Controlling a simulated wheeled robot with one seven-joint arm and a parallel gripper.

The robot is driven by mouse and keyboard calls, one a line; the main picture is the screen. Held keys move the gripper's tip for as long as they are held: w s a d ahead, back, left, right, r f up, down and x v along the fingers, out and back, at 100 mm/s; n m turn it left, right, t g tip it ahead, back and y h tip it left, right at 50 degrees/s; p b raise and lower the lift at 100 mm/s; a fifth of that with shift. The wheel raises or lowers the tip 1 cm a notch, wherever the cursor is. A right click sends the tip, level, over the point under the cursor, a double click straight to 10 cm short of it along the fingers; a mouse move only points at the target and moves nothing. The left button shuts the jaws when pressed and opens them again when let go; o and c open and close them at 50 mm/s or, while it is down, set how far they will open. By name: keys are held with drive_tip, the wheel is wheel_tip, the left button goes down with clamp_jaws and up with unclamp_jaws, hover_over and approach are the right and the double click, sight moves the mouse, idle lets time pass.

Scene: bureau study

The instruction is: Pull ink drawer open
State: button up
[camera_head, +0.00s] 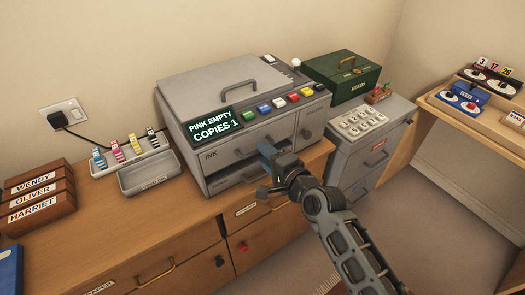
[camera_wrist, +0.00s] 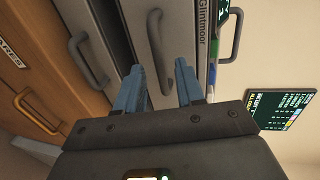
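The grey copier (camera_head: 240,95) stands on the wooden cabinet. Its front carries the ink drawer (camera_head: 211,155), marked INK, with a dark gap beside the label; I cannot tell whether the drawer is shut or slightly out. My gripper (camera_head: 266,153) is in front of the copier and hides part of this front. A grey bar handle (camera_wrist: 157,38) lies ahead, in line with the gap between the fingers. Another grey handle (camera_wrist: 84,62) is to its left.
The wooden cabinet's front (camera_head: 245,240) with brass handles lies below the copier. A grey keypad cabinet (camera_head: 362,150) stands close on the right. A grey tray (camera_head: 150,176) and a rack of coloured cartridges (camera_head: 128,158) are at the left. Open floor lies at the front right.

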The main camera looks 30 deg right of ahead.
drive_tip(key=shift+x, duration=0.95)
clamp_jaws()
